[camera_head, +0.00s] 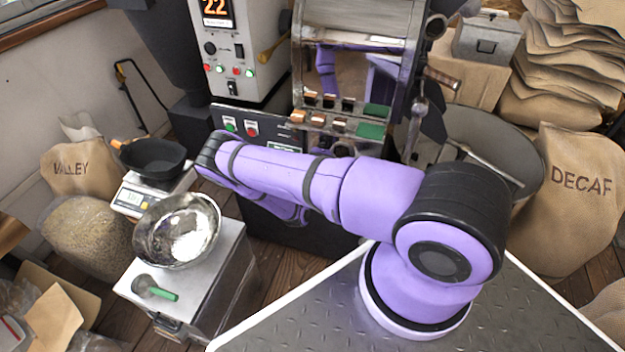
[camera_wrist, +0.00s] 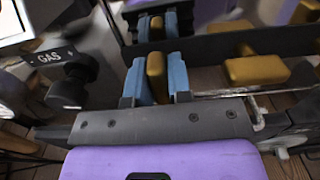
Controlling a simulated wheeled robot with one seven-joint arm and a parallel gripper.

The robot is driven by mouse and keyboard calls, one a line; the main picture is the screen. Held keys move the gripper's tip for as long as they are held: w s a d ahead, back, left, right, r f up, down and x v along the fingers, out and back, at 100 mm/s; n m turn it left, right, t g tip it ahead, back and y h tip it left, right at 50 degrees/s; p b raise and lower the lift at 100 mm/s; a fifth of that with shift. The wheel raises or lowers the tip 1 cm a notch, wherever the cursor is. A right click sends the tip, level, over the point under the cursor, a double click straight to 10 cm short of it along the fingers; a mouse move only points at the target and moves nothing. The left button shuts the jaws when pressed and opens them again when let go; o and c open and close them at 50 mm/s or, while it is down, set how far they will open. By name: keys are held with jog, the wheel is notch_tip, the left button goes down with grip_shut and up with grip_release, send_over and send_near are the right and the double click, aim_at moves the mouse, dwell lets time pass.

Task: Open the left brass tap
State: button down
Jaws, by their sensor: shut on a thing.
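In the wrist view, the blue fingertips of my gripper (camera_wrist: 157,83) are closed on the left brass tap (camera_wrist: 156,68). One finger is on each side of its upright, narrow yellow-brown handle. Its base is hidden by the fingers. A second brass tap (camera_wrist: 257,72) is to the right, apart from my gripper, with its handle lying more sideways. A shiny panel behind shows a reflection of the fingers and handle. In the head view, my own arm hides my gripper and the tap it holds.
A black knob (camera_wrist: 70,88) by a "GAS" label (camera_wrist: 50,58) sits close left of my gripper. In the head view, a metal bowl (camera_head: 177,231) and a green-handled scoop (camera_head: 154,290) are on a steel cabinet (camera_head: 212,268). A DECAF sack (camera_head: 575,200) stands at the right.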

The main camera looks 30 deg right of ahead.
jog(key=c, duration=1.1)
grip_release()
jog(key=v, duration=1.1)
